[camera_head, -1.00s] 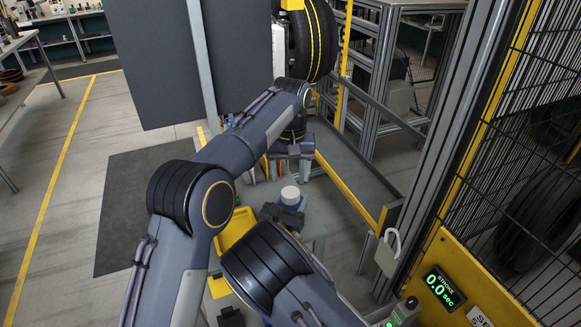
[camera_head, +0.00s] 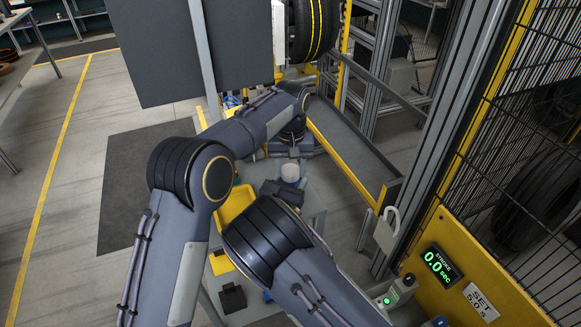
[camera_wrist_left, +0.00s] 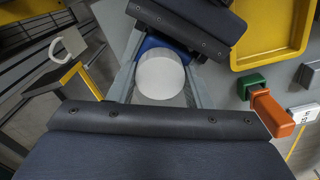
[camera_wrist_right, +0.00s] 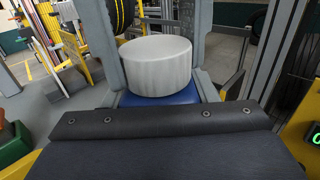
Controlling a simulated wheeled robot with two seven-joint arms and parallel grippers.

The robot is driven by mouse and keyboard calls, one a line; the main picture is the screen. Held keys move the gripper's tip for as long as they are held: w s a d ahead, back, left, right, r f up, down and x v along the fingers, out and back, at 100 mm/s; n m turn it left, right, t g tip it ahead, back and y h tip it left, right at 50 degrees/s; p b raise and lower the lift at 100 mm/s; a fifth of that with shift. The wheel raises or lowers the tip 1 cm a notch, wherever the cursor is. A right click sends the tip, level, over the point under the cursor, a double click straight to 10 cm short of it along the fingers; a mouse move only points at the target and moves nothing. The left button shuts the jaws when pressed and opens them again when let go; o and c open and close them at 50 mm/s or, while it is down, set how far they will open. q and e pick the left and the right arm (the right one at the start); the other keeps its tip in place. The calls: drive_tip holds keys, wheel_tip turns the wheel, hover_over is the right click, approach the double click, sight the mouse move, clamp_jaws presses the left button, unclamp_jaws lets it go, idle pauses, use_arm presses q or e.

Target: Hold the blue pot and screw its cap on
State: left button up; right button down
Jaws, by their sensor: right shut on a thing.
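The blue pot (camera_wrist_right: 160,99) is upright, its body mostly hidden behind my right gripper's palm. A white round cap (camera_wrist_right: 155,66) sits on top of it; I cannot tell how far it is threaded. The cap shows from above in the left wrist view (camera_wrist_left: 160,76) and in the head view (camera_head: 290,173). My right gripper (camera_head: 284,190) is shut on the pot below the cap. My left gripper (camera_wrist_left: 162,88) has its fingers on either side of the cap, with narrow gaps showing, so it looks open. In the head view my left arm partly hides that gripper.
A yellow tray (camera_wrist_left: 244,61) lies beside the pot. A padlock (camera_head: 386,230) and the yellow panel with a timer (camera_head: 438,262) stand at right. Open floor lies at left.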

use_arm(q)
drive_tip(key=c, duration=0.4)
drive_tip(key=shift+m, duration=0.8)
drive_tip(key=shift+c, duration=0.2)
drive_tip(key=o, duration=1.1)
drive_tip(key=shift+o, duration=0.2)
drive_tip(key=shift+r, duration=0.1)
wheel_tip(320, 180, up, 7)
drive_tip(key=shift+r, duration=0.15)
